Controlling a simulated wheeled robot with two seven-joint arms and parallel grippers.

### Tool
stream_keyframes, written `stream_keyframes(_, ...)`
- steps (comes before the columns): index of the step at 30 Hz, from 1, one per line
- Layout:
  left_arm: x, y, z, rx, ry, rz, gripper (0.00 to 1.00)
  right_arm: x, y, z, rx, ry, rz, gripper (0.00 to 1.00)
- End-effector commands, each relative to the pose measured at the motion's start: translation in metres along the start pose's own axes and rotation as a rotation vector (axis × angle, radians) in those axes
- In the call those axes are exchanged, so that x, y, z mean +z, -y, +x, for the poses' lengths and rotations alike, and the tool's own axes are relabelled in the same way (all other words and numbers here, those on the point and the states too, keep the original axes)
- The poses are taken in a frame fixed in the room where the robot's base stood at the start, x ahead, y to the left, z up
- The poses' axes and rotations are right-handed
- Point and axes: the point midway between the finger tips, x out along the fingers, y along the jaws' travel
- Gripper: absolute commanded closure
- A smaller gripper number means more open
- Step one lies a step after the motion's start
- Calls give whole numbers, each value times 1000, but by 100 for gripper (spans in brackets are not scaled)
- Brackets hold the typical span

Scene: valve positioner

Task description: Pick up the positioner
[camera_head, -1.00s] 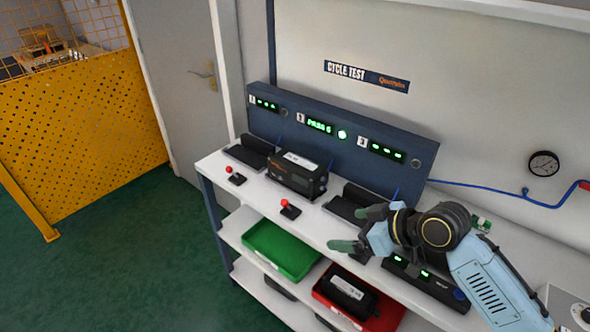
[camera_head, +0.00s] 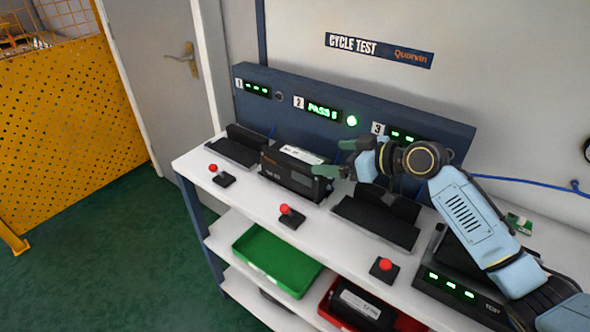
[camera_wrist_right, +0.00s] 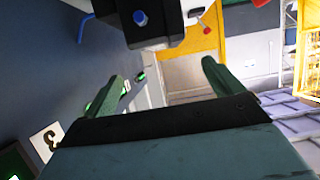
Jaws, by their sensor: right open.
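The positioner (camera_head: 290,174), a black box with a white label on top, sits in the middle station, number 2, whose display reads PASS. My right gripper (camera_head: 337,158) is open and empty at the positioner's right end, with its green fingers pointing left toward it. In the right wrist view the positioner (camera_wrist_right: 150,22) shows as a dark body with a blue fitting at the top edge, beyond the open fingers (camera_wrist_right: 160,78). I cannot tell whether a finger touches it. My left gripper is not in view.
Empty black cradles stand at the left (camera_head: 235,151) and right (camera_head: 377,219) stations. Joysticks with red knobs line the bench front. A green tray (camera_head: 245,258) and a red tray (camera_head: 326,312) holding another black unit are on the shelf below. A blue panel (camera_head: 440,137) stands behind.

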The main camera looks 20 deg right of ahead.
Motion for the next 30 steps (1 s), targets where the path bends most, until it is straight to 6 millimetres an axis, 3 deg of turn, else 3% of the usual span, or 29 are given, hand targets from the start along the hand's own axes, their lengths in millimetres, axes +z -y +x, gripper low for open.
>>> stream_keyframes(3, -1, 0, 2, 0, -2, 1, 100, -1, 1, 23, -2, -2, 3, 7)
stream_keyframes(11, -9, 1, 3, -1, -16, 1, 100, 0, 1, 44, -1, 0, 1, 7)
stream_keyframes(21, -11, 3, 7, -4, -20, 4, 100, 2, 4, 89, -1, 0, 1, 7)
stream_keyframes(30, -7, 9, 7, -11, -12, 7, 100, 2, 4, 92, 0, 2, -1, 7)
